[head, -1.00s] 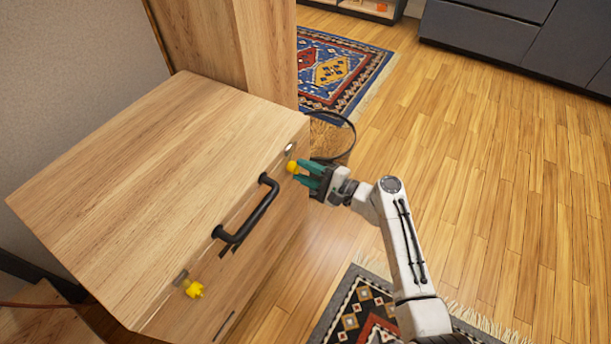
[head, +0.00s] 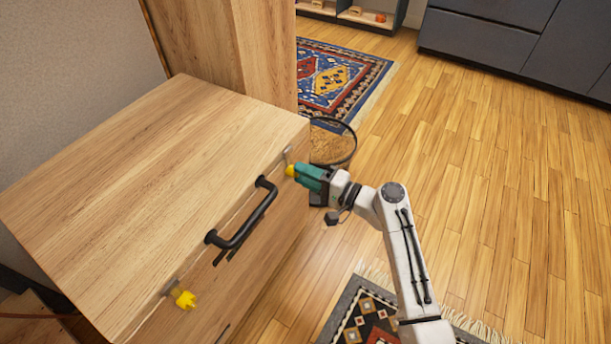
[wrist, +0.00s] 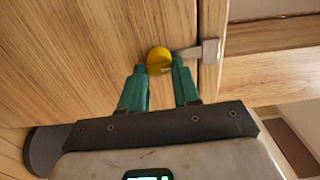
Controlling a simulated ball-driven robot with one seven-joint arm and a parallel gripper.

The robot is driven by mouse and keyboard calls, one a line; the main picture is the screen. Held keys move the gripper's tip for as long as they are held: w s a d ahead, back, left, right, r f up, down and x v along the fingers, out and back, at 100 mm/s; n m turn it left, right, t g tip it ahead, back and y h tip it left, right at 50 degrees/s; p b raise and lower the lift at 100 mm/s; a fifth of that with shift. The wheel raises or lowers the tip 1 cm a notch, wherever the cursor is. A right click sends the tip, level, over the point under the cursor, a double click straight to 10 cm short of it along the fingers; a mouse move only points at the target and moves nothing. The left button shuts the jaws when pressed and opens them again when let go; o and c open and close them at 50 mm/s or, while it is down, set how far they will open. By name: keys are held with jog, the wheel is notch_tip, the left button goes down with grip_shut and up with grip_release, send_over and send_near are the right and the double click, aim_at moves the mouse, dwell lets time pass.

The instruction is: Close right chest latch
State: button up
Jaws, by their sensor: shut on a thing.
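The wooden chest (head: 140,185) stands at the left with its lid down and a black handle (head: 243,217) on its front edge. The right latch has a yellow knob (head: 290,171) near the far front corner. It also shows in the wrist view as a yellow knob (wrist: 159,60) with a metal strip (wrist: 198,50) beside it. My gripper (head: 305,175), with green fingers, is shut on the right latch knob; in the wrist view its fingertips (wrist: 159,66) are at the knob's two sides. The left latch knob (head: 184,299) is yellow and sits at the near front corner.
A woven basket (head: 332,146) stands on the floor just behind my gripper. A patterned rug (head: 368,318) lies below my arm and a blue-red rug (head: 340,78) lies farther back. Dark cabinets (head: 490,38) stand at the back right. The wooden floor at right is clear.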

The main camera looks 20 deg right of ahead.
jog(key=shift+f, duration=0.1)
jog(key=o, duration=1.1)
jog(key=shift+c, duration=0.2)
jog(key=p+v, duration=0.3)
jog(key=v, duration=0.8)
jog(key=shift+w, duration=0.1)
